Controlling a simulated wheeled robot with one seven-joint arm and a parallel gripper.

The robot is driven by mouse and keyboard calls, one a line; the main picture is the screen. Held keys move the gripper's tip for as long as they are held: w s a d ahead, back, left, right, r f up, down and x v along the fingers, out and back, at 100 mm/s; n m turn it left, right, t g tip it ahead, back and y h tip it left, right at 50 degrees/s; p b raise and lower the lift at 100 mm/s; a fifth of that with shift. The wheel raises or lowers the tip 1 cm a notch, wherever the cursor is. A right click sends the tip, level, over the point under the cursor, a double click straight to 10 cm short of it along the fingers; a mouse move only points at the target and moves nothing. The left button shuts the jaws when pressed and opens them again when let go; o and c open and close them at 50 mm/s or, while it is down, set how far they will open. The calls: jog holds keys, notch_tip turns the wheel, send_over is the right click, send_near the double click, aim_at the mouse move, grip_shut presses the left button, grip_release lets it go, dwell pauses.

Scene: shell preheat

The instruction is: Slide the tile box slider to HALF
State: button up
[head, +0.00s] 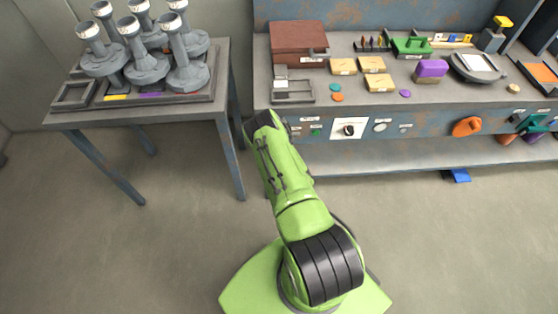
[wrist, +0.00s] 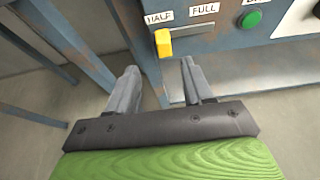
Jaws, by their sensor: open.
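The slider's yellow knob (wrist: 163,42) shows at the top of the wrist view, on the grey front panel. It sits at the left end of a short slot, below the HALF label (wrist: 159,18). The FULL label (wrist: 205,9) is to its right, above the other end of the slot. My gripper (wrist: 160,68) is open and empty, its two fingers apart. In the picture the knob lies just beyond the gap between the fingertips; I cannot tell whether either finger touches it. In the head view my arm hides the gripper and the knob.
A green button (wrist: 250,19) is right of the slider, also in the head view (head: 316,132). A black knob (head: 349,130) on a white plate is further right. A side table (head: 140,112) with grey funnel-like parts stands left. The floor between is clear.

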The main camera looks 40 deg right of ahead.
jog(key=p+v, duration=0.4)
jog(key=v, duration=0.2)
jog(key=shift+s+a+r, duration=0.25)
